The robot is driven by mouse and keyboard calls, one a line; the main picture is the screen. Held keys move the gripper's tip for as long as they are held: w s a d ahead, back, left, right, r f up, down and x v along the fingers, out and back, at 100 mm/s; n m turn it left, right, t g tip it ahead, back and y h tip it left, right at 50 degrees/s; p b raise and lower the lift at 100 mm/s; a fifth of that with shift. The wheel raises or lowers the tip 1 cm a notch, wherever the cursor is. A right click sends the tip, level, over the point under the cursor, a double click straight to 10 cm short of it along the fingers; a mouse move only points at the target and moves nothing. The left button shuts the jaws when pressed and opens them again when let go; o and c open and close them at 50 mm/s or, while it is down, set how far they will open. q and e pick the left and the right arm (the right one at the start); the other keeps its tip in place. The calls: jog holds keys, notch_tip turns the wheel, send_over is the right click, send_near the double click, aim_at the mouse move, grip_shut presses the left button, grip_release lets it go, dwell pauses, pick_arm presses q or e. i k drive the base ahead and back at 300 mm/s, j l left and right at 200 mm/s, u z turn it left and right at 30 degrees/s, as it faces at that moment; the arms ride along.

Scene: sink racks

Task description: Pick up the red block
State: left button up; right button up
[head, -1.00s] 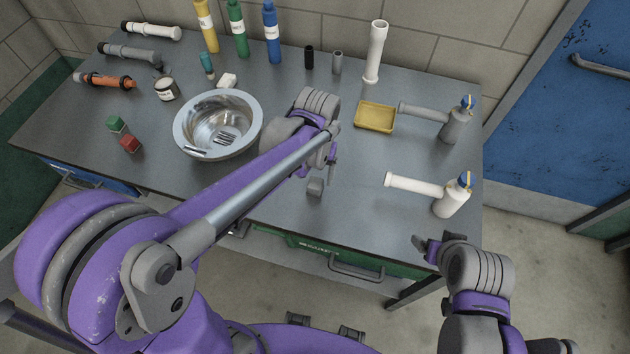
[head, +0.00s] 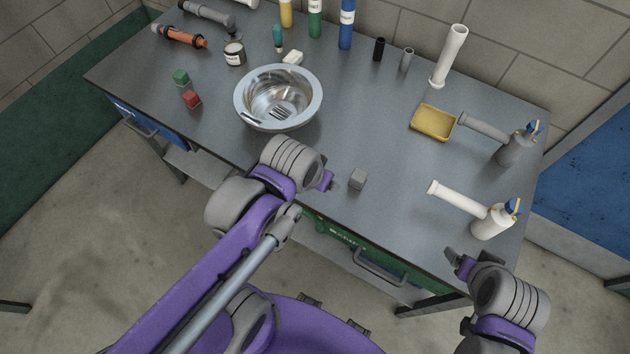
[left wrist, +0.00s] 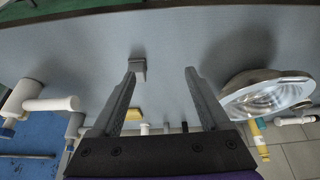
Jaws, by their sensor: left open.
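The red block (head: 191,99) sits on the left part of the grey table, just in front of a green block (head: 181,77). My left gripper (head: 329,182) is at the table's front edge, right of the red block and well apart from it. In the left wrist view its two fingers (left wrist: 158,88) are spread with nothing between them. The red block does not show in that view. My right gripper (head: 455,259) is at the lower right, by the table's front right corner, and its jaw opening is too small to make out.
A metal bowl (head: 240,108) stands between the red block and my left gripper's side. A grey cube (head: 357,179) is close to the left gripper and shows in the wrist view (left wrist: 138,66). A yellow tray (head: 433,123) and a white pipe fitting (head: 489,221) are at right.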

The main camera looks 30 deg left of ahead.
aim_at(191, 98)
jog(key=u, duration=1.4)
